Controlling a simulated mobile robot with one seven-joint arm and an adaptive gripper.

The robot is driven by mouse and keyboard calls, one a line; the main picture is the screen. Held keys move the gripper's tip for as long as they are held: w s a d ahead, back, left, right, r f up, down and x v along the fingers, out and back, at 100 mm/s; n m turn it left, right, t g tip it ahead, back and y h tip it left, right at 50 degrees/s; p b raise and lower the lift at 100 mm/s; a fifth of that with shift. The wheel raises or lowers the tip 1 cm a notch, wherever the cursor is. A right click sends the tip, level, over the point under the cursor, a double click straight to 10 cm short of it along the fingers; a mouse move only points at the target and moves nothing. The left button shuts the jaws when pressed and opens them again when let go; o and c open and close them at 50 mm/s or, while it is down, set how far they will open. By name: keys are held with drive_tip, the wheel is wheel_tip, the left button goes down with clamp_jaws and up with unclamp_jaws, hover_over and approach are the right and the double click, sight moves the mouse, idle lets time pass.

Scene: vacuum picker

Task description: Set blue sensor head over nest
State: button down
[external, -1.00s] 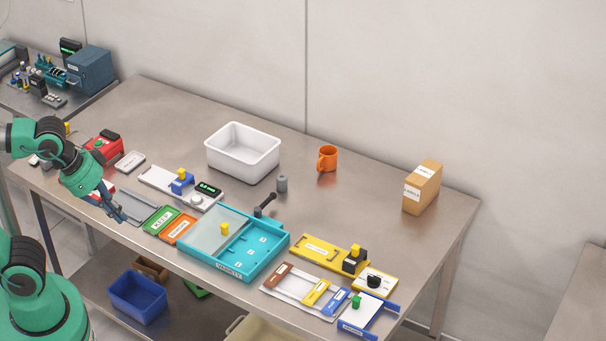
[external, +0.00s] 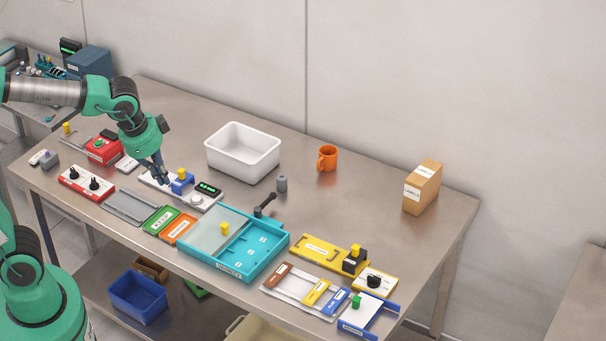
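The blue sensor head (external: 182,187), with a yellow knob (external: 182,173) on top, sits on a white gauge base (external: 215,205) at the left-centre of the table. A dark display with green digits (external: 208,189) is on the same base. A round silver seat (external: 196,201), which looks like the nest, lies in front of the sensor head and to its right. My gripper (external: 164,181) points down just left of the sensor head, over or near the left end of the base. It looks apart from the head. Its finger opening is too small to make out.
A white bin (external: 243,174) stands behind the base to the right. A teal tray (external: 262,272) lies to the right, with green (external: 161,219) and orange (external: 180,228) plates before it.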

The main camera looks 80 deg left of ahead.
drive_tip(key=w+a+f+m+g+p, duration=0.1)
drive_tip(key=w+a+f+g+p, duration=0.1)
drive_tip(key=w+a, duration=0.55)
drive_tip(key=w+a+f+m+g+p, duration=0.2)
drive_tip(key=w+a+f, duration=0.1)
drive_tip(key=a+f, duration=0.5)
drive_tip(key=w+a+f+m+g+y+p, duration=0.1)
drive_tip(key=w+a+f+m+g+p, duration=0.1)
drive_tip(key=a+f, duration=0.7)
drive_tip(key=w+a+m+p, duration=0.1)
drive_tip(key=w+a, duration=0.1)
drive_tip(key=a, duration=0.4)
drive_tip(key=shift+p, duration=0.35)
drive_tip(key=shift+s+a+f, duration=0.1)
drive_tip(key=shift+f, duration=0.05)
